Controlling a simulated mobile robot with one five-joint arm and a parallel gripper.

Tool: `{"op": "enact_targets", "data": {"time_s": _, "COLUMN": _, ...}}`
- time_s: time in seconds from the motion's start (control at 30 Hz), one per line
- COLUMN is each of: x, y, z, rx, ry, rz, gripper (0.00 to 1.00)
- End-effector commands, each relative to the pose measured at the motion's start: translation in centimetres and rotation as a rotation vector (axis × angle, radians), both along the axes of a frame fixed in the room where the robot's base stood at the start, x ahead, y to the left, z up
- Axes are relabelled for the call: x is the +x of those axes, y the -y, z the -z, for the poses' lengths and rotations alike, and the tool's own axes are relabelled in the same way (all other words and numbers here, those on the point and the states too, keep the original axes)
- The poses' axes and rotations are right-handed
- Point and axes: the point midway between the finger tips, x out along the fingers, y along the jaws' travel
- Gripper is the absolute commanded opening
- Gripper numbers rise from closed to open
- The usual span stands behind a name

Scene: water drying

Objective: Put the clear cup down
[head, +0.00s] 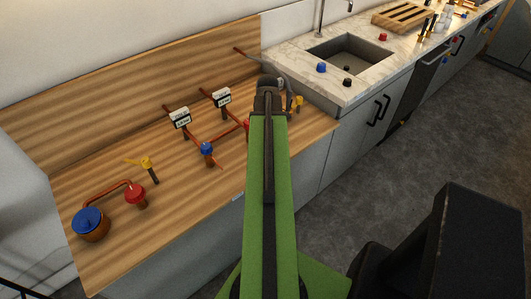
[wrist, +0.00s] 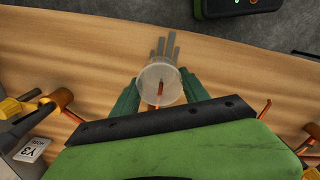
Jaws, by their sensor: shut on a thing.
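In the wrist view my gripper (wrist: 159,90) has its green fingers on either side of the clear cup (wrist: 150,72) and is shut on it. The cup looks round and see-through, seen from above over the wooden counter (wrist: 70,40). A reddish-brown piece shows within its outline; I cannot tell if it is inside or behind it. I cannot tell whether the cup's base touches the counter. In the head view my gripper (head: 270,92) is at the counter's right end, near the sink worktop, and the cup is not clearly visible there.
The wooden counter (head: 190,195) carries copper pipes with a red valve (head: 135,195), a blue valve (head: 206,148), a yellow valve (head: 147,163) and labelled white tags (head: 180,118). A blue-topped pot (head: 90,225) stands at the left. A marble worktop (head: 300,75) with a sink (head: 350,52) lies beyond.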

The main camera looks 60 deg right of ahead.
Motion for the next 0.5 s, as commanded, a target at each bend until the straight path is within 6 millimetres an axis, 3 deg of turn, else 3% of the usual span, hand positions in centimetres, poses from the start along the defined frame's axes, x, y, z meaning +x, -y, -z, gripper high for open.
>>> {"op": "enact_targets", "data": {"time_s": 0.1, "x": 1.0, "y": 0.0, "z": 0.7, "rx": 0.0, "ry": 0.0, "rz": 0.001, "gripper": 0.14}}
{"op": "enact_targets", "data": {"time_s": 0.27, "x": 1.0, "y": -0.1, "z": 0.9, "rx": 0.0, "ry": 0.0, "rz": 0.002, "gripper": 0.14}}
{"op": "enact_targets", "data": {"time_s": 0.5, "x": 1.0, "y": -0.1, "z": 4.9, "rx": 0.0, "ry": 0.0, "rz": 0.002, "gripper": 0.14}}
